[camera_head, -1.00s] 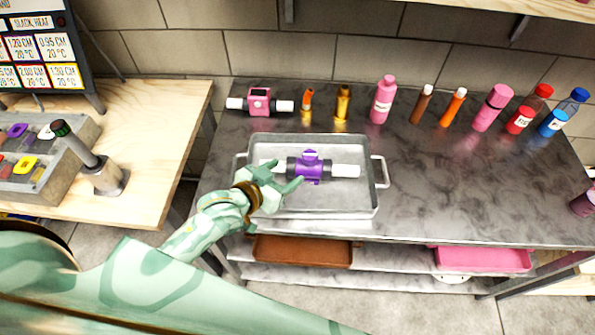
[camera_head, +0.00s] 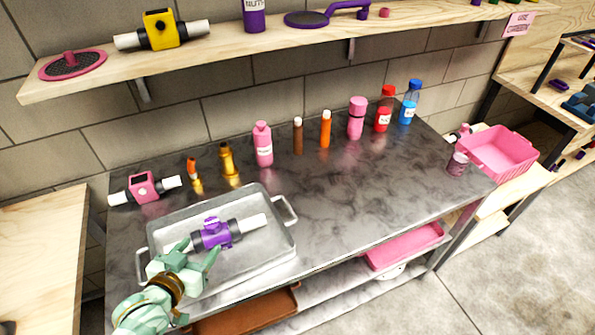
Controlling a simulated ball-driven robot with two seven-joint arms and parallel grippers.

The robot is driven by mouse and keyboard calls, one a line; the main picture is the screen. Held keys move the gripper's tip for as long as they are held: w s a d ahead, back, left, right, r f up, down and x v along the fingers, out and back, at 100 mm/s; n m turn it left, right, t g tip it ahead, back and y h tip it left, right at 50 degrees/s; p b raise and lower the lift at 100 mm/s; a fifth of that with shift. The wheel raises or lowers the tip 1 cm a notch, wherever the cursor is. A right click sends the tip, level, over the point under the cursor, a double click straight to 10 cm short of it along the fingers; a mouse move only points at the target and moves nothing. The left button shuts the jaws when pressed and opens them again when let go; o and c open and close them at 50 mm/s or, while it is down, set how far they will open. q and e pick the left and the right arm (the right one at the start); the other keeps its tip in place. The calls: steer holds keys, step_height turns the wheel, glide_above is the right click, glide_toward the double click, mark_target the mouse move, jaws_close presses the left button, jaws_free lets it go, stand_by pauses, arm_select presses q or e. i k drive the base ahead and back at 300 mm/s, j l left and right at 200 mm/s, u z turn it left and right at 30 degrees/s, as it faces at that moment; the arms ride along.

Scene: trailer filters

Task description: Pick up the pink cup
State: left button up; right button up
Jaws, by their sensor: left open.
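A pink cup-like container with a lid (camera_head: 357,118) stands upright at the back of the grey marbled table, between an orange tube and a red-capped bottle. A pink bottle with a white label (camera_head: 263,145) stands further left in the same row; I cannot tell for sure which one is the cup. My left gripper (camera_head: 195,254) is open at the tray's front left, well away from both. Its fingers are near a purple filter with white ends (camera_head: 217,236), and I cannot tell whether they touch it. My right gripper is not in view.
The purple filter lies in a metal tray (camera_head: 280,240). A pink filter (camera_head: 144,187), small bottles and tubes line the table's back. A wooden shelf (camera_head: 210,52) hangs above. A pink crate (camera_head: 498,152) stands at the right. The table's right middle (camera_head: 370,190) is clear.

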mark_target(459, 162)
steer(key=z, duration=1.35)
